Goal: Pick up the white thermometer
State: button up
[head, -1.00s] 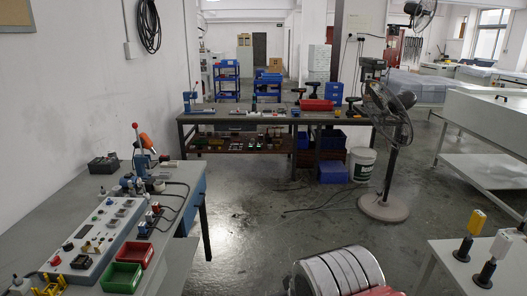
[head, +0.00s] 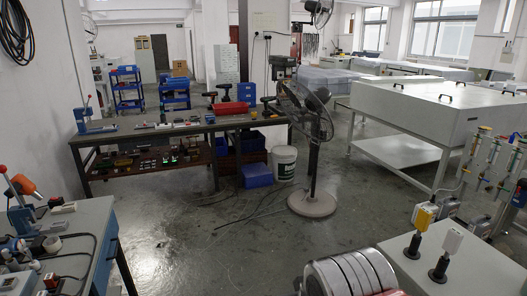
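A white-topped device (head: 453,241) on a dark upright stem and round black base stands on a light grey table at the lower right. It may be the white thermometer, but it is too small to be sure. A similar yellow-topped device (head: 424,216) stands just to its left and a little behind. My gripper is not in view; only a ringed metallic part, which looks like mine, shows at the bottom centre, well left of the white-topped device.
A fan (head: 312,205) and a white bucket (head: 284,163) stand ahead. A workbench (head: 75,235) is at the lower left. The grey floor (head: 205,255) between is clear apart from thin cables.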

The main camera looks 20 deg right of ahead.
aim_at(453, 237)
jog(key=z, duration=0.6)
jog(key=i, duration=0.9)
jog(key=z, duration=0.5)
